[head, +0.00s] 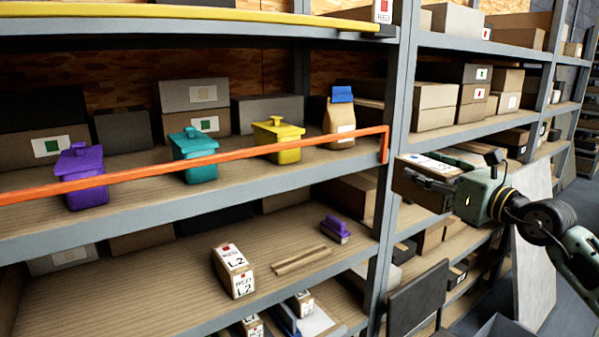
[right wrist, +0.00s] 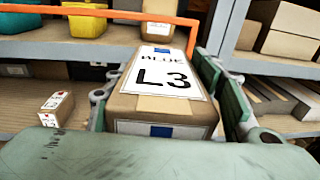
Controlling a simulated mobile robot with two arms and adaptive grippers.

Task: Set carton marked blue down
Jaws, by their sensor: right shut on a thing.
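My right gripper (head: 432,180) is shut on a brown carton (head: 428,161) and holds it in the air in front of the shelf post, at the right in the head view. In the right wrist view the carton (right wrist: 165,85) lies between the two green fingers. Its white label reads BLUE and L3, with a blue square on the near end. Another carton, marked red and L2 (head: 233,270), stands on the lower wooden shelf (head: 180,288). It also shows at the left in the right wrist view (right wrist: 57,107). My left gripper is not in view.
Beside the L2 carton lie brown bars (head: 302,261) and a purple brush-like item (head: 335,229). An orange rail (head: 200,163) crosses the shelf above, in front of purple, teal and yellow containers. A grey post (head: 395,130) divides the bays. The lower shelf's left part is bare.

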